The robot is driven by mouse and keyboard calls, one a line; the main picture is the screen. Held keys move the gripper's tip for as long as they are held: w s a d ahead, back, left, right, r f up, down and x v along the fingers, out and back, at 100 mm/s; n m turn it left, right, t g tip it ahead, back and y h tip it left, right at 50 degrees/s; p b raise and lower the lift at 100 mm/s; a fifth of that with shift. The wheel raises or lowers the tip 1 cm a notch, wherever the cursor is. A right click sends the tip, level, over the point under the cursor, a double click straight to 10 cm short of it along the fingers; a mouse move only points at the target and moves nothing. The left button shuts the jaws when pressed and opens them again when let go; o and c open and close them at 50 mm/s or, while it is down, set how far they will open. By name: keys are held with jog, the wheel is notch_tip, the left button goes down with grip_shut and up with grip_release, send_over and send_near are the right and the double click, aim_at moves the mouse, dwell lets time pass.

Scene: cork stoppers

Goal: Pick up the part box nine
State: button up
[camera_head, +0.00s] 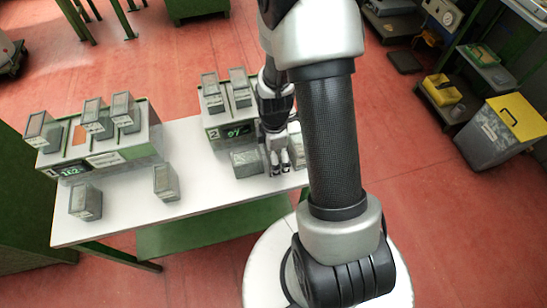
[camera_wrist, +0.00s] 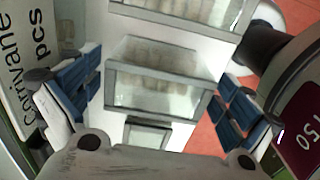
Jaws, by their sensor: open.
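Several small grey part boxes with clear windows show; I cannot read a number on any, so I cannot tell which is box nine. My gripper (camera_head: 280,162) is low over the right part of the white table, beside a grey box (camera_head: 245,162) on its left. In the wrist view my gripper (camera_wrist: 153,98) is open, its blue-padded fingers on either side of a clear-fronted box (camera_wrist: 155,90). Whether the pads touch it is unclear. Another box (camera_wrist: 185,12) is at the top edge and a smaller one (camera_wrist: 146,134) shows below.
The white table (camera_head: 130,205) holds a left station (camera_head: 100,158) with several boxes on top and a right station (camera_head: 232,122) with boxes on top. Two boxes (camera_head: 85,201) (camera_head: 166,183) stand at the table's front left. A yellow-lidded bin (camera_head: 495,140) stands on the floor right.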

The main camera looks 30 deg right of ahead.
notch_tip(320, 180, down, 3)
jog(key=shift+w+f+b, duration=0.1)
jog(key=shift+b, duration=0.35)
jog(key=c, duration=1.2)
jog(key=shift+o, duration=0.2)
jog(key=shift+r, duration=0.25)
